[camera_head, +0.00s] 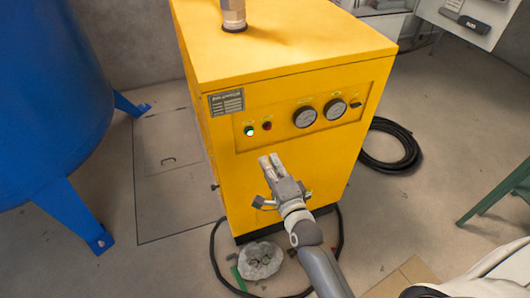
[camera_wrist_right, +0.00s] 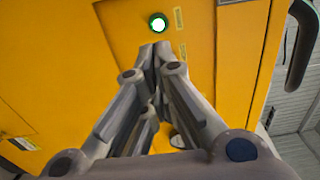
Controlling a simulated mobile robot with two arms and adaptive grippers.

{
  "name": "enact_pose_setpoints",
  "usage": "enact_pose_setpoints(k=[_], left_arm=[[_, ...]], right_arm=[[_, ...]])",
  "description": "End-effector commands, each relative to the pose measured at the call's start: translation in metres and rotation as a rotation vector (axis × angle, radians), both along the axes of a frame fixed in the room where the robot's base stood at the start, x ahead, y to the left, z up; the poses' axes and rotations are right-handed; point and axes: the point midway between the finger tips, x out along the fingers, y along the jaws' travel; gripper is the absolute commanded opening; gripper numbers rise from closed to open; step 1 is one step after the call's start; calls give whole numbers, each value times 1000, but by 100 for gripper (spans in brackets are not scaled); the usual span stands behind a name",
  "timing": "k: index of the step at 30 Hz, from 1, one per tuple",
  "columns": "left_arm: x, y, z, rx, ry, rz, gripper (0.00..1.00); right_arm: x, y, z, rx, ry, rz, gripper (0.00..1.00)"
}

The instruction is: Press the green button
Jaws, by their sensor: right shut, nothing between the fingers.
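The green button (camera_head: 249,131) is lit and sits at the left end of the control panel on the front of the yellow cabinet (camera_head: 290,180). In the right wrist view the green button (camera_wrist_right: 157,22) shows just beyond my fingertips, near the top of the picture. My right gripper (camera_head: 271,160) is shut and empty in front of the cabinet, below and a little right of the button in the head view. In the right wrist view my right gripper (camera_wrist_right: 156,46) has its fingers together, pointing toward the button. I cannot see any contact. My left gripper is not in view.
A red button (camera_head: 266,126) and two gauges (camera_head: 305,117) sit to the right of the green button. A blue tank (camera_head: 45,95) stands at left. A black hose (camera_head: 390,145) lies on the floor at right, and a crumpled bag (camera_head: 260,261) lies below my arm.

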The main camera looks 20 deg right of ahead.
Motion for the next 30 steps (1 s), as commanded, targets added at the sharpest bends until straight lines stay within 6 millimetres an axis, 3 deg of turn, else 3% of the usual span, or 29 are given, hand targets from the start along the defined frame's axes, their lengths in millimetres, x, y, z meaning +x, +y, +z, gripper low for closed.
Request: enact_pose_setpoints(k=[3, 8, 30], left_arm=[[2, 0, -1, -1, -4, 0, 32], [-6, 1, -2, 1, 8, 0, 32], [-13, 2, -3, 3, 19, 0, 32]], right_arm=[[-15, -1, -1, -1, 0, 0, 0], [-24, -1, 0, -1, -1, 0, 0], [-25, -1, 0, -1, 0, 0, 0]])
